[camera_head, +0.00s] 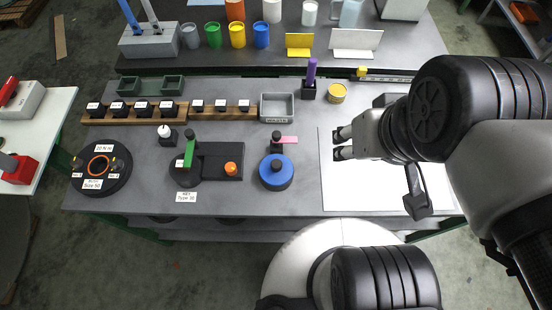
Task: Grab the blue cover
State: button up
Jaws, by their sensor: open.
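The blue cover (276,180) is a round blue disc with a dark centre, lying on the grey workbench (240,202) near the middle. A small dark block with a pink tab (287,140) stands just behind it. My gripper (340,144) is to the right of the blue cover, over the white sheet's left edge, with its two fingertips pointing left. It is open, its fingers are apart, and nothing shows between them. It is not touching the cover. My arm hides part of the bench's right side.
A black fixture with a green handle (188,154) and an orange knob (231,169) stands left of the cover. A round black plate (118,178) lies far left. Wooden racks (150,119) and a grey bin (277,107) line the back. The white sheet (345,195) has clear room.

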aim_at(275, 170)
jog(key=k+j+u, duration=0.15)
jog(key=u, duration=0.3)
jog(key=j+z, duration=1.1)
jog(key=j, duration=0.1)
